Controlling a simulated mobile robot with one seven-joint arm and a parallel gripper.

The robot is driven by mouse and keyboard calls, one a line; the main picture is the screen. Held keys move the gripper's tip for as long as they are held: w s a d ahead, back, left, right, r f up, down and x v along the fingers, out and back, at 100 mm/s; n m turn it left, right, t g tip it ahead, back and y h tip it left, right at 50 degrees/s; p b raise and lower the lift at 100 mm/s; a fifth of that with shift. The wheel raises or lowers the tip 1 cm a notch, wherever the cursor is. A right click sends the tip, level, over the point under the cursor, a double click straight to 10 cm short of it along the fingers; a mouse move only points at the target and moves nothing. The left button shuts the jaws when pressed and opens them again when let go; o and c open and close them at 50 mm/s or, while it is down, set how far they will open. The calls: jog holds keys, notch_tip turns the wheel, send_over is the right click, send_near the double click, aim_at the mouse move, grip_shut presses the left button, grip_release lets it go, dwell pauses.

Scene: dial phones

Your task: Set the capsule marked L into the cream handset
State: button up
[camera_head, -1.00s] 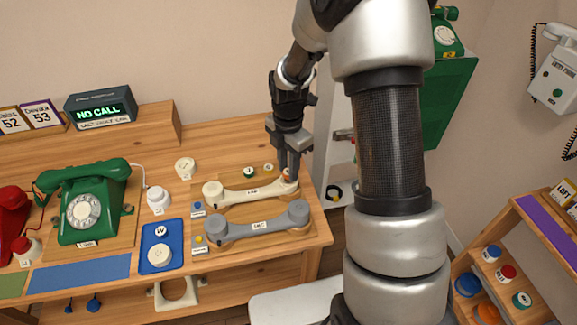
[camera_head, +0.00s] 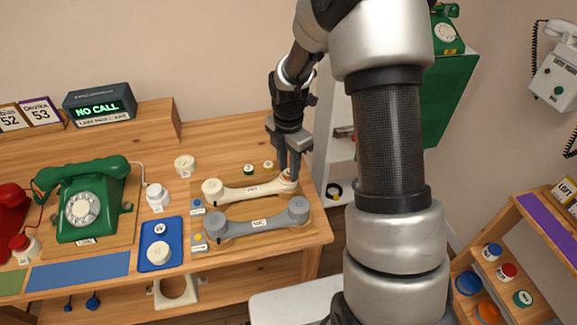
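The cream handset (camera_head: 247,191) lies on a wooden board on the table, with a cup at each end. My gripper (camera_head: 289,172) points down at its right end, with the fingertips at or just above that cup. A small orange-red bit (camera_head: 286,174) shows at the fingertips; I cannot tell if it is a capsule or if the fingers hold it. A green-marked capsule (camera_head: 249,170) and a small cream piece (camera_head: 268,164) sit behind the handset. No letter L is legible, so I cannot tell which piece is the L capsule.
A grey handset (camera_head: 257,223) lies in front of the cream one. A blue tray (camera_head: 161,258) with white round pieces, one marked W, is left of the board. A green phone (camera_head: 84,200) stands further left. A side shelf (camera_head: 500,262) at right holds coloured capsules.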

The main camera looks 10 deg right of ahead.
jog(key=o, duration=0.3)
jog(key=shift+r, duration=0.1)
notch_tip(320, 180, up, 17)
jog(key=shift+r+p, duration=0.1)
jog(key=shift+p, duration=0.85)
jog(key=shift+r, duration=0.1)
jog(key=s+r+m+t+p, duration=0.2)
jog(key=s+r+m, duration=0.4)
jog(key=s+m, duration=0.1)
jog(key=s+r+m+t+p, duration=0.1)
jog(key=s+r+m+p, duration=0.1)
jog(key=s+r+m, duration=0.4)
jog(key=s+r+m+t+p, duration=0.2)
jog(key=s+r+m, duration=0.4)
jog(key=s+m, duration=0.3)
jog(key=shift+r+m+t+p, duration=0.15)
jog(key=shift+m+t+p, duration=0.15)
jog(key=shift+m+p, duration=0.3)
